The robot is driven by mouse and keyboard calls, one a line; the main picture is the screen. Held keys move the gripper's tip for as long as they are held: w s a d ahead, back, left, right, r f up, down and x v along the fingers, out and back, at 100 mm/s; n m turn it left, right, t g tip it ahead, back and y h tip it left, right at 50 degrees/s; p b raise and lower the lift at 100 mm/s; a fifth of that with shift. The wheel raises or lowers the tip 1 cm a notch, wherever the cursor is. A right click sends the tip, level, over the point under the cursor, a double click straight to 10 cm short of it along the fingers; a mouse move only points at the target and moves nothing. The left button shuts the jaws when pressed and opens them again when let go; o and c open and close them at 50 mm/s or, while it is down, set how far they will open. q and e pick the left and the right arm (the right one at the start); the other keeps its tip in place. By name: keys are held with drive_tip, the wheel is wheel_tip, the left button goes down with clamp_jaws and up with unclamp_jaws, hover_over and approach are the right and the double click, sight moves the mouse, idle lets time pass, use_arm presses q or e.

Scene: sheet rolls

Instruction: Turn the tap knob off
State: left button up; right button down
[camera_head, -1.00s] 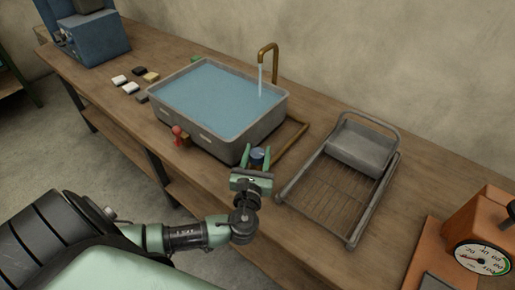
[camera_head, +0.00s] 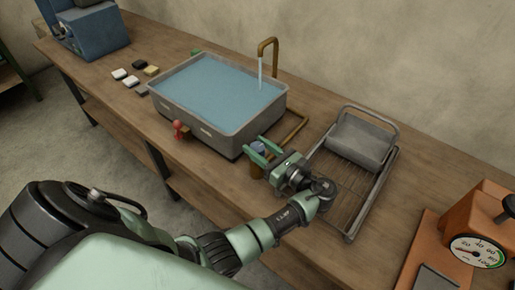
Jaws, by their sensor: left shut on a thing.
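The brass tap (camera_head: 268,47) stands at the back right of the basin, and a stream of water (camera_head: 261,72) runs from it. The blue tap knob (camera_head: 258,148) sits at the basin's front right corner, beside the brass pipe. My left gripper (camera_head: 259,145) has its green fingers around the blue knob, shut on it. Its fingers and palm partly hide the knob. My right gripper is out of view.
The grey basin (camera_head: 215,132) is full of water, with a red knob (camera_head: 180,129) on its front. A wire rack with a grey pan (camera_head: 357,143) stands close on the right. An orange scale (camera_head: 480,225) is at the far right.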

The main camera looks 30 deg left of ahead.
use_arm(q)
drive_tip(key=shift+n+g+b, duration=1)
drive_tip(key=shift+n+g, duration=0.6)
drive_tip(key=shift+g, duration=1.4)
drive_tip(key=o, duration=1.4)
drive_tip(key=shift+c, duration=0.2)
